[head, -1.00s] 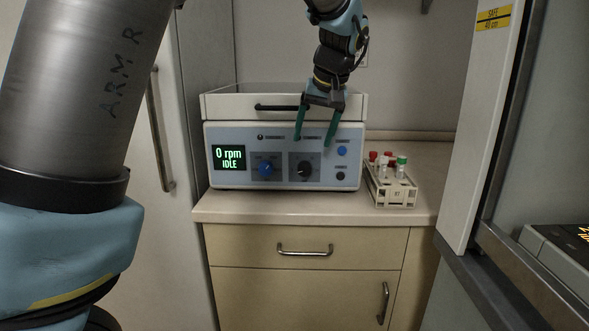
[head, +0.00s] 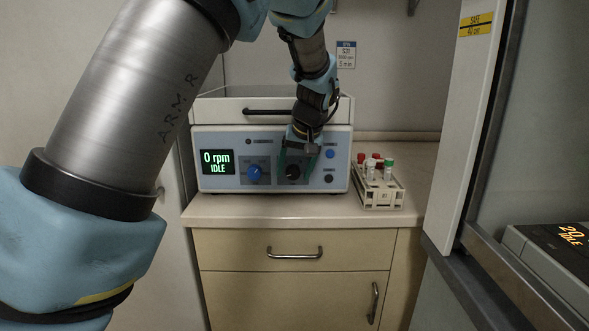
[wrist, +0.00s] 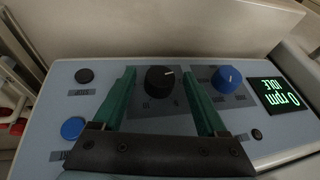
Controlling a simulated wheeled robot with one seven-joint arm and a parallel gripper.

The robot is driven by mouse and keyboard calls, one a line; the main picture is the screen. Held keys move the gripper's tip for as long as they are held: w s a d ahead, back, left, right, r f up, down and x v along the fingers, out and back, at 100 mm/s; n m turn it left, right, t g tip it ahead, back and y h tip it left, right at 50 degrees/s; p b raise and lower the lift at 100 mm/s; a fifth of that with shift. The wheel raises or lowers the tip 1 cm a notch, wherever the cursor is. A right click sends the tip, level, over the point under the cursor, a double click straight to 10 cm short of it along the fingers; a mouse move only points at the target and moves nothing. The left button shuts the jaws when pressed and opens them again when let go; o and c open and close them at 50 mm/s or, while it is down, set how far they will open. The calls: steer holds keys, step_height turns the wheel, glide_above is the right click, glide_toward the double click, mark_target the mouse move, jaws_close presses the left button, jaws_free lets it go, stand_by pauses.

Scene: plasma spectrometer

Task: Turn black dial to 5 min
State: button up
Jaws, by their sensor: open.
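The black dial (head: 292,172) is on the front panel of a white and blue-grey benchtop machine (head: 337,165). In the wrist view the black dial (wrist: 158,80) carries a white pointer line and sits between my gripper's two green fingers. My gripper (head: 296,160) is open in front of the panel, and it also shows in the wrist view (wrist: 160,95). The fingers are on either side of the dial; I cannot tell whether they touch it. The scale around the dial is too small to read.
A blue dial (wrist: 227,78) sits beside the black dial, close to one finger. The display (head: 218,162) reads 0 rpm IDLE. Small round buttons (head: 329,154) are on the panel's right. A tube rack (head: 379,190) stands right of the machine. A sign on the wall (head: 346,54) shows 5 min.

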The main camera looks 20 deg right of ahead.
jaws_close()
stand_by(0.6)
